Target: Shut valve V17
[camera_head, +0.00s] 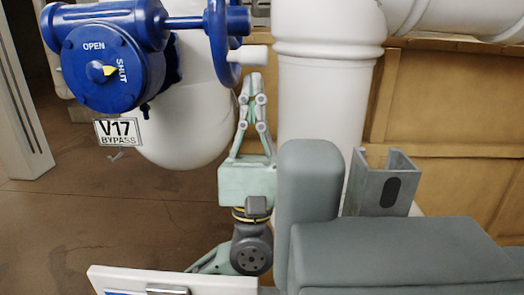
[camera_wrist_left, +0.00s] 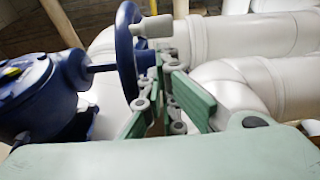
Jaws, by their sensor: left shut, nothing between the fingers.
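The blue valve body (camera_head: 100,68) is at the upper left of the head view, with a V17 BYPASS tag (camera_head: 118,132) below it. Its round dial reads OPEN at the top and SHUT at the right; the yellow pointer (camera_head: 110,71) points right, towards SHUT. The blue handwheel (camera_head: 217,45) is seen nearly edge-on, with a white handle (camera_head: 253,56) sticking out to the right. My left gripper (camera_head: 257,78) points up, shut and empty, just below the handle. The wrist view shows the handwheel (camera_wrist_left: 126,50) and handle (camera_wrist_left: 158,26) beyond the fingers (camera_wrist_left: 163,65); contact is unclear. My right gripper is not in view.
A thick white pipe (camera_head: 320,100) stands close behind and right of the gripper. A grey metal channel (camera_head: 380,185) stands at the right, before a wooden crate wall (camera_head: 445,110). Brown floor (camera_head: 110,215) is open at the lower left.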

